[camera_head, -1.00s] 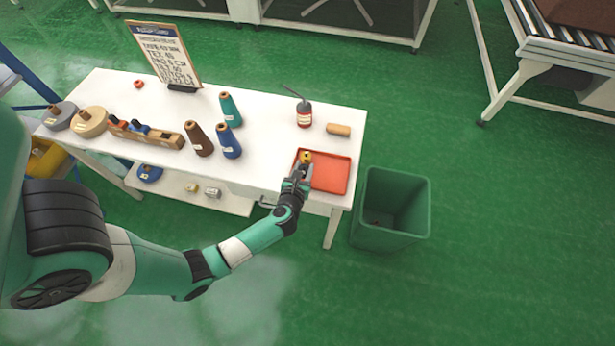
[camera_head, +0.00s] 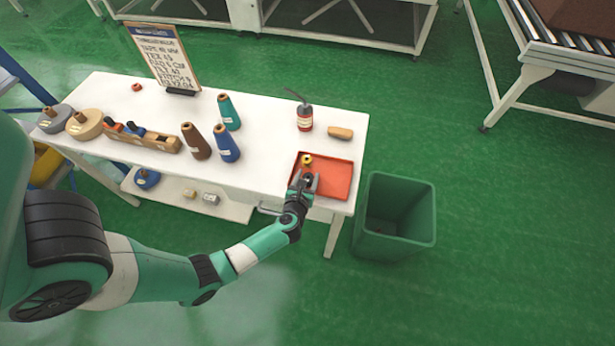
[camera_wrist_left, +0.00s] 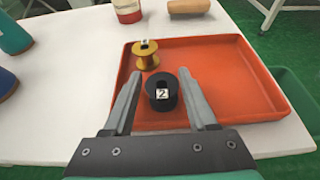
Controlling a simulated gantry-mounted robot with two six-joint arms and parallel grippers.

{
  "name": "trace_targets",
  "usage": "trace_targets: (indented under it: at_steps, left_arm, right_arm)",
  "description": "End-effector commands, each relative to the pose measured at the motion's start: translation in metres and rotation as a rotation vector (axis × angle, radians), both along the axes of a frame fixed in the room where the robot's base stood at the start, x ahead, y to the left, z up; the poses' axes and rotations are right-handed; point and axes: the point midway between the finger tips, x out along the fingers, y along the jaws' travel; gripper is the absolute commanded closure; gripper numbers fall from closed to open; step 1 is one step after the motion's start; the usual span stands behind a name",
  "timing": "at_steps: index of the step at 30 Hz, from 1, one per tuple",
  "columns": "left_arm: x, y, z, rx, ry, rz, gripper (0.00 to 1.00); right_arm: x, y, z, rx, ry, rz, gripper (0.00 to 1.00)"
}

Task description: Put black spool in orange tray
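The black spool (camera_wrist_left: 161,92) stands upright in the orange tray (camera_wrist_left: 232,82), on its left side, with a white label marked 2 facing the wrist camera. My left gripper (camera_head: 305,178) is over the near left part of the tray. In the left wrist view its two fingers (camera_wrist_left: 163,98) are spread on either side of the black spool, with visible gaps between the fingers and the spool. The orange tray also shows in the head view (camera_head: 335,180) on the table's right end. My right gripper is not in view.
A yellow spool (camera_wrist_left: 147,56) stands in the tray just behind the black one. A green bin (camera_head: 398,215) stands on the floor right of the table.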

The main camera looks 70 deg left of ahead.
Motion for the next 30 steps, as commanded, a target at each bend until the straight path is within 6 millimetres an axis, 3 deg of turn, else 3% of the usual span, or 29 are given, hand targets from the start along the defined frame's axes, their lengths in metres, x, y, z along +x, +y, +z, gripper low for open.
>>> trace_targets:
  at_steps: [13, 24, 30]
  left_arm:
    - [-0.002, -0.003, 0.006, -0.001, 0.001, -0.001, 0.28]
    - [-0.044, -0.066, 0.039, 0.000, 0.003, -0.007, 0.28]
    - [-0.060, -0.088, 0.049, 0.000, 0.001, -0.004, 0.28]
  right_arm:
    - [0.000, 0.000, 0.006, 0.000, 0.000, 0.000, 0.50]
    - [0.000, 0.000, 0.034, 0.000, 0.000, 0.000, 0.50]
    - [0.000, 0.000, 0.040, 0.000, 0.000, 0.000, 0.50]
